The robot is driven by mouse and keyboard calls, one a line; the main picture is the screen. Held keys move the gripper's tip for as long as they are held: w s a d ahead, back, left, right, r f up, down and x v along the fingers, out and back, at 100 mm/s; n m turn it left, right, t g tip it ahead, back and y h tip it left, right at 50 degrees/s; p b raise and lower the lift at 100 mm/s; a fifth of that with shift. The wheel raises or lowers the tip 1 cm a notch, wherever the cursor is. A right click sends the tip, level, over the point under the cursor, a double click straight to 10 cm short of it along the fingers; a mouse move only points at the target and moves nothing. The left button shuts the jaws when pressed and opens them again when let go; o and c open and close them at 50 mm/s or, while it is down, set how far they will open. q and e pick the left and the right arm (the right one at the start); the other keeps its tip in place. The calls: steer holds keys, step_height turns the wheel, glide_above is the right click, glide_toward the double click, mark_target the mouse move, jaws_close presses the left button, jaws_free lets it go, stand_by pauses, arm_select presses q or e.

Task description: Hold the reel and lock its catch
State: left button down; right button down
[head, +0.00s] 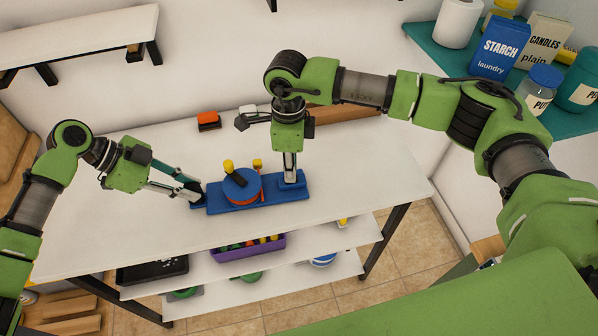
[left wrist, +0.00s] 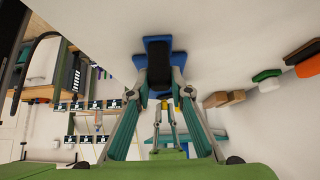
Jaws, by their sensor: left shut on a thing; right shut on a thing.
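The reel (head: 242,184) is a blue drum with an orange-red rim, lying on a long blue base (head: 225,204) on the table. A yellow knob (head: 228,166) stands on the reel, and a smaller yellow piece (head: 257,164), perhaps the catch, is behind it. My left gripper (head: 193,191) is shut on a black grip at the base's left end; the black grip (left wrist: 159,64) shows between its fingers in the left wrist view. My right gripper (head: 290,177) points down at the base's right end, shut on a part there that its fingers mostly hide.
The white table (head: 110,235) is mostly clear around the base. An orange-and-black box (head: 208,120) and a wooden board (head: 345,113) lie at the back. A purple bin (head: 235,253) and a black tray (head: 152,271) are on the shelf below. A teal shelf (head: 425,40) holds containers at right.

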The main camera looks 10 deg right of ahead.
steer(key=shift+a, duration=0.2)
steer(key=c, duration=1.9)
jaws_free()
step_height(320, 180, up, 12)
